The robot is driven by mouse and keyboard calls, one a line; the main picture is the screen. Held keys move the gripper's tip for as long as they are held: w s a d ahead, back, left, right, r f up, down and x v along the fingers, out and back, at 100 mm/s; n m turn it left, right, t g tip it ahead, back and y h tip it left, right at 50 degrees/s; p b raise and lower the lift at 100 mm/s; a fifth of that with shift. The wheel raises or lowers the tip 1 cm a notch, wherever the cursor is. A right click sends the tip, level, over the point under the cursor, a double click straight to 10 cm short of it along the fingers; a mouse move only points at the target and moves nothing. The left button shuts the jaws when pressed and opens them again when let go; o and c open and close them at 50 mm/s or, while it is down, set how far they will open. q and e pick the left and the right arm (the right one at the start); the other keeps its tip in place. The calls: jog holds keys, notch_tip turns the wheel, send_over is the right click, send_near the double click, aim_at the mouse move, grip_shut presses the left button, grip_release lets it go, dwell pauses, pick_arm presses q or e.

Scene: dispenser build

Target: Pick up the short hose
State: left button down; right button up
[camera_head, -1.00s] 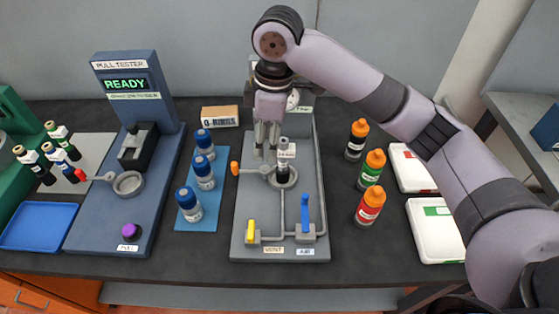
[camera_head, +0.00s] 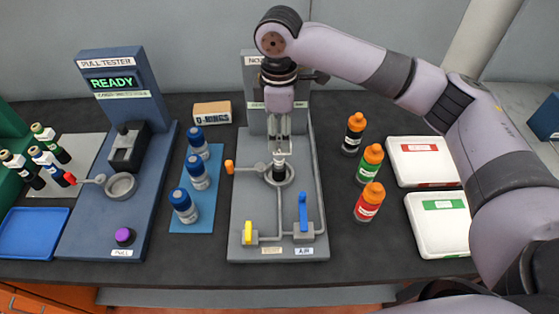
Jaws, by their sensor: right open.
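My right gripper (camera_head: 279,148) is open and points straight down. Its fingertips are around or just above the top of a small upright dark piece (camera_head: 278,166). That piece stands in the round grey cup of the grey fixture (camera_head: 243,205); I cannot tell whether the fingers touch it. It may be the short hose, but the fingers partly cover it and no readable label shows. My left gripper is not in view.
A blue pull tester (camera_head: 88,220) reading READY stands left. Blue-capped bottles (camera_head: 197,176) stand between it and the fixture. The fixture has yellow (camera_head: 248,229) and blue (camera_head: 303,210) levers.

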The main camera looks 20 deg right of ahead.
aim_at(279, 149)
jog(key=shift+d+f+p, duration=0.1)
jog(key=shift+f+p, duration=0.7)
jog(key=shift+f, duration=2.25)
jog(key=shift+c, duration=0.2)
grip_shut()
